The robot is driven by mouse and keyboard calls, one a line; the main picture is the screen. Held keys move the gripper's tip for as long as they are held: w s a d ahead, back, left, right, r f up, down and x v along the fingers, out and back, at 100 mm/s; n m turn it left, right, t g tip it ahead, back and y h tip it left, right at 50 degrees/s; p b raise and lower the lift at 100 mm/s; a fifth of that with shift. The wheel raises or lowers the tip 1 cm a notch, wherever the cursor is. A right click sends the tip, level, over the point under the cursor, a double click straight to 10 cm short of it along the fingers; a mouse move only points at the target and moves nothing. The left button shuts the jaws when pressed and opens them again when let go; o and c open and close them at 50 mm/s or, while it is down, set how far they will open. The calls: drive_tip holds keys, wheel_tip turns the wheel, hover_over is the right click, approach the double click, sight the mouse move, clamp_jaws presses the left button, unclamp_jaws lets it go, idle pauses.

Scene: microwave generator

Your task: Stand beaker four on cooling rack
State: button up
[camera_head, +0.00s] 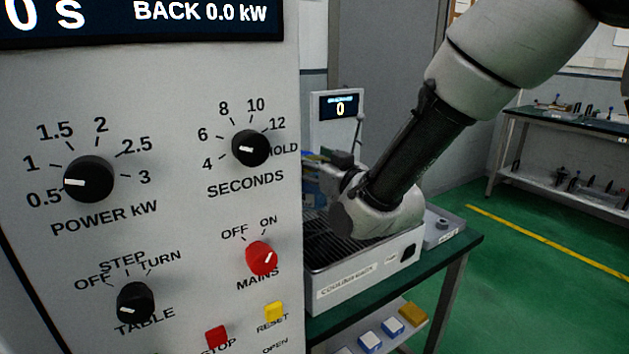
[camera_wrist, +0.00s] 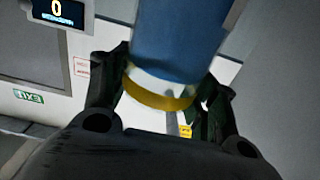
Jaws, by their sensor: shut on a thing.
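In the wrist view my gripper (camera_wrist: 163,92) is shut on a beaker (camera_wrist: 180,40), with one dark finger on each side. The beaker has a blue body, a yellow band and a pale part below it. A small yellow tag shows beside the lower part, but its mark is too blurred to read. In the head view the cooling rack (camera_head: 352,284) is a pale labelled box with dark slats on top, on a green bench. My wrist hangs over the rack and hides part of its slats. The beaker cannot be clearly made out there.
The large control panel (camera_head: 150,190) fills the left of the head view and hides the bench's left side. A small display unit (camera_head: 338,107) stands behind the rack. A grey box (camera_head: 442,228) sits right of it. Green floor is clear at right, before another bench (camera_head: 570,125).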

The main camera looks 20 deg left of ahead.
drive_tip(key=shift+f, duration=1.8)
drive_tip(key=o, duration=1.7)
drive_tip(key=shift+f, duration=0.15)
drive_tip(key=shift+o, duration=0.2)
drive_tip(key=shift+d, duration=0.1)
